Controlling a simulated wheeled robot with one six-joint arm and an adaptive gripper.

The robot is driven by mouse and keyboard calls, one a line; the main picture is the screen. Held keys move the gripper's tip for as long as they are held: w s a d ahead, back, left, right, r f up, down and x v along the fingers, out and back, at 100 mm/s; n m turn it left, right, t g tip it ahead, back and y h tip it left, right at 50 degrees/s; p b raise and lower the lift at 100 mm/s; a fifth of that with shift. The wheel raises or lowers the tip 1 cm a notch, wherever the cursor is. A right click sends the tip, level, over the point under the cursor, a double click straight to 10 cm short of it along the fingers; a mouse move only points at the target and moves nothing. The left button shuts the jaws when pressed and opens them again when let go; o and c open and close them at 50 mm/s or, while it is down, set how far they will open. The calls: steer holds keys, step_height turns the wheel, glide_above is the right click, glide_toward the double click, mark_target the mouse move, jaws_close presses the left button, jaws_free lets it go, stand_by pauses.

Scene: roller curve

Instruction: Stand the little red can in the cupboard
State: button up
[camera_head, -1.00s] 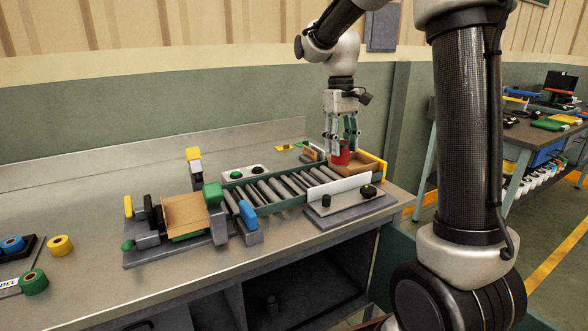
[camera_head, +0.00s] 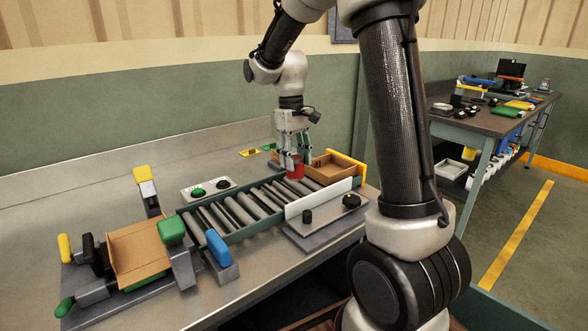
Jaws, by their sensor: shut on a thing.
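The little red can (camera_head: 296,171) is held upright between the fingers of my gripper (camera_head: 291,160), above the far right part of the roller conveyor. My gripper points down and is shut on the can's upper part, and the fingers hide some of it. I cannot tell how far the can is above the rollers. The cupboard is the dark space below the bench top (camera_head: 262,267); only a little of it shows, and my arm and base cover part of that area.
The roller conveyor (camera_head: 238,211) has a white side guard (camera_head: 318,197). A cardboard box (camera_head: 337,168) stands at its right end and an open cardboard box (camera_head: 138,252) at its left, among coloured clamps. A second table (camera_head: 470,121) stands at right.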

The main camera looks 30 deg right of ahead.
steer(key=shift+f, duration=1.5)
steer(key=shift+f, duration=0.1)
steer(key=o, duration=1.1)
